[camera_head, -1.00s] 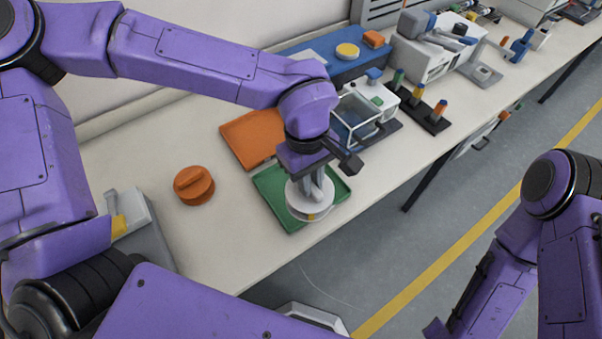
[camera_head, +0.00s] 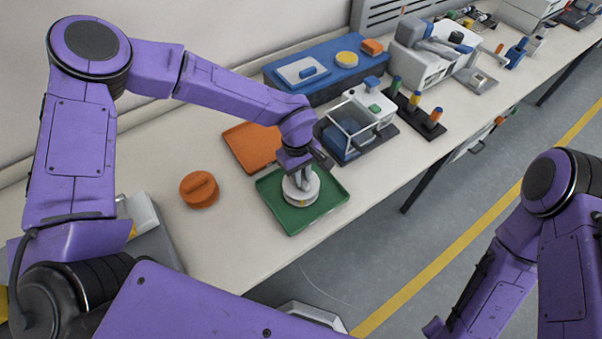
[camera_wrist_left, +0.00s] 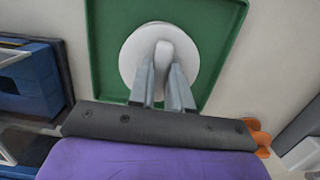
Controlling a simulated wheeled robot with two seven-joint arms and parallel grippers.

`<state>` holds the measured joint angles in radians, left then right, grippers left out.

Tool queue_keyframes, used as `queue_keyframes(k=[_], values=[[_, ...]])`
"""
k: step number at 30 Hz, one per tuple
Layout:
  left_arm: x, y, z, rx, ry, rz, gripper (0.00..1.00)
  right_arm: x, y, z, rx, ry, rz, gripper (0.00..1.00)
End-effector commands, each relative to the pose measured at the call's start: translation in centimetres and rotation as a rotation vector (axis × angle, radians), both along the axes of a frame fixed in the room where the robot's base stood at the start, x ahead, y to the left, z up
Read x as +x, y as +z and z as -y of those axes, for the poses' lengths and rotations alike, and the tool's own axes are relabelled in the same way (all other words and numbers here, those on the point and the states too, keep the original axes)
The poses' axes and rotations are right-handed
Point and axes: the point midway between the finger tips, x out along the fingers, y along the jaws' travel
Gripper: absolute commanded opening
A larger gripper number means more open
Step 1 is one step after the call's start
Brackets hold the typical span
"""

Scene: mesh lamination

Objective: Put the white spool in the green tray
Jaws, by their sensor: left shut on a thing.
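The white spool (camera_head: 301,192) is over the green tray (camera_head: 318,212), within its rim in the head view. In the left wrist view the round white spool (camera_wrist_left: 133,57) shows against the green floor of the tray (camera_wrist_left: 103,38). My left gripper (camera_head: 302,178) points down from above and is shut on the spool's raised middle grip. In the left wrist view its two grey fingers (camera_wrist_left: 163,75) sit on either side of that grip. I cannot tell whether the spool's underside touches the tray floor. My right arm shows at the right edge, but its gripper is not visible.
An orange tray (camera_head: 254,146) lies just behind the green tray. A round orange object (camera_head: 199,189) stands to the left. A clear-sided box device (camera_head: 357,128) stands close behind right. The table's front edge runs near the green tray's front corner.

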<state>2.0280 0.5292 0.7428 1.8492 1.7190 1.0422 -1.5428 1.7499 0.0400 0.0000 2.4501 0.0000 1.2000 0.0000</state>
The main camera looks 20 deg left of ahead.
Motion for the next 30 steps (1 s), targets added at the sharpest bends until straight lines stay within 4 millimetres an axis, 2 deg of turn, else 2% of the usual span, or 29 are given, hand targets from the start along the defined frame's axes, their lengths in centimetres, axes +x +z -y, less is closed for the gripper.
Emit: queue_keyframes(k=[3,4,6,14,17,20,27,30], values=[[0.0,-0.4,0.0,0.0,0.001,0.0,0.0,0.0,-0.1,0.0,0.0,0.0,0.0,0.0],[0.0,-0.3,0.0,-0.001,0.001,0.001,0.25,0.0,-0.1,0.0,0.0,0.0,0.0,0.0],[0.0,-0.3,0.0,-0.001,0.001,0.001,0.44,0.0,-0.1,0.0,0.0,0.0,0.0,0.0],[0.0,-0.2,0.0,0.0,0.0,0.0,0.44,0.0,0.0,0.0,0.0,0.0,0.0,0.0],[0.1,0.4,0.0,0.0,0.001,0.001,0.44,0.0,-0.1,0.0,0.0,0.0,0.0,0.0],[0.3,2.2,-0.2,-0.001,0.003,0.005,0.44,0.0,-0.4,0.0,0.0,0.0,0.0,0.0],[0.7,8.4,-0.8,-0.002,0.001,0.004,0.44,0.0,-1.2,0.0,0.0,0.0,0.0,0.0],[0.8,10.3,-1.0,-0.001,0.001,0.003,0.44,0.0,-1.4,0.0,0.0,0.0,0.0,0.0]])
